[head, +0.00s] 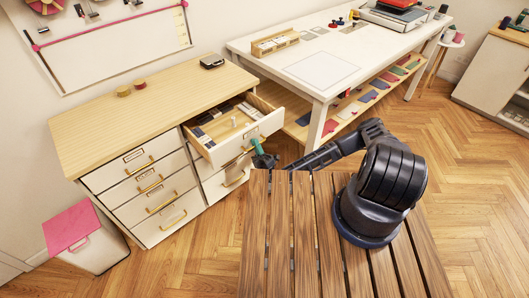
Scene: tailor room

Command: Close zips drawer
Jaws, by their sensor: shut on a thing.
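The open drawer (215,146) is the top one in the right column of the wooden-topped cabinet. It is pulled well out, and its label is too small to read. Inside lie rows of dark, grey and white small items. My gripper (259,150) is at the drawer's front face, near the right end, at handle height. It is shut on what appears to be the drawer's handle, which is mostly hidden by the fingers. My arm reaches in from the right.
Closed drawers with yellow handles (150,183) fill the left column. A white table (300,85) stands close on the right of the open drawer. A slatted wooden surface (282,225) is in front. A pink-lidded bin (70,225) stands at left.

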